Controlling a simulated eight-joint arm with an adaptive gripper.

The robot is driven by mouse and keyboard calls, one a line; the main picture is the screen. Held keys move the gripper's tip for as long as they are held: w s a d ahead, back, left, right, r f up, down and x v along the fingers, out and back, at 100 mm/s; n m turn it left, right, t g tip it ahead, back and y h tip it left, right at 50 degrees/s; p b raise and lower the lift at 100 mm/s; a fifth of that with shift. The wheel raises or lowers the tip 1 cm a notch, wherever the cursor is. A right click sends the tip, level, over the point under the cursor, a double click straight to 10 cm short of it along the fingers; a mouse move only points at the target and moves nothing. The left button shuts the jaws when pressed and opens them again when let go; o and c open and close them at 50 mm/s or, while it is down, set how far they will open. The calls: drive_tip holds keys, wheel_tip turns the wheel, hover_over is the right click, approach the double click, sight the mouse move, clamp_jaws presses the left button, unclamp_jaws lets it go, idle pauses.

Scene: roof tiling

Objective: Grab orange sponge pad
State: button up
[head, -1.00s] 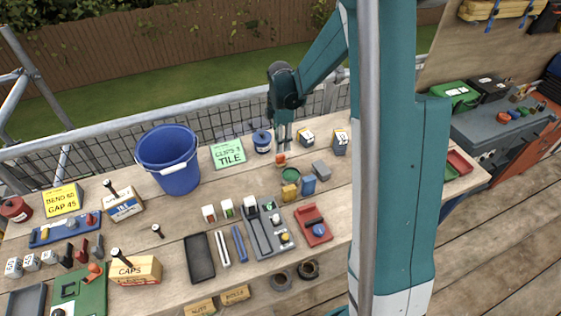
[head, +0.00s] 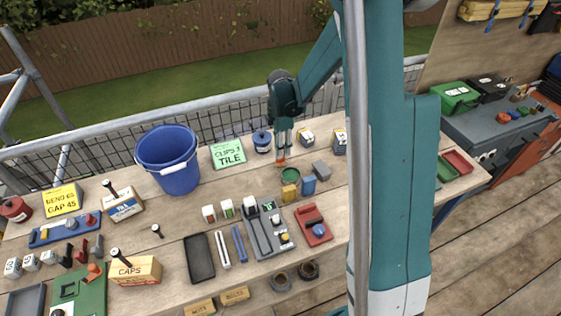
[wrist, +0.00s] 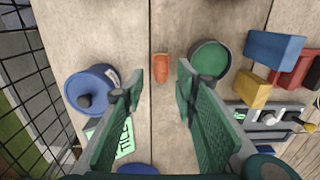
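The small orange sponge pad (head: 281,161) lies on the wooden table near the back edge, left of a green round tin (head: 291,175). It also shows in the wrist view (wrist: 160,68), upper middle, near a plank seam. My gripper (head: 283,153) points down directly above the pad. In the wrist view my gripper (wrist: 160,82) is open, with one finger on each side of the pad's line and a clear gap on both sides. Nothing is held. I cannot tell exactly how high the fingertips are over the pad.
The green tin stands close to the right finger. A blue lidded canister (wrist: 90,90) is close to the left finger. A mesh fence (head: 240,123) runs behind the table.

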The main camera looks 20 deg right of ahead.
sight(281, 160)
drive_tip(key=shift+s+f, duration=0.1)
drive_tip(key=shift+f, duration=2.35)
drive_tip(key=shift+c, duration=0.4)
clamp_jaws()
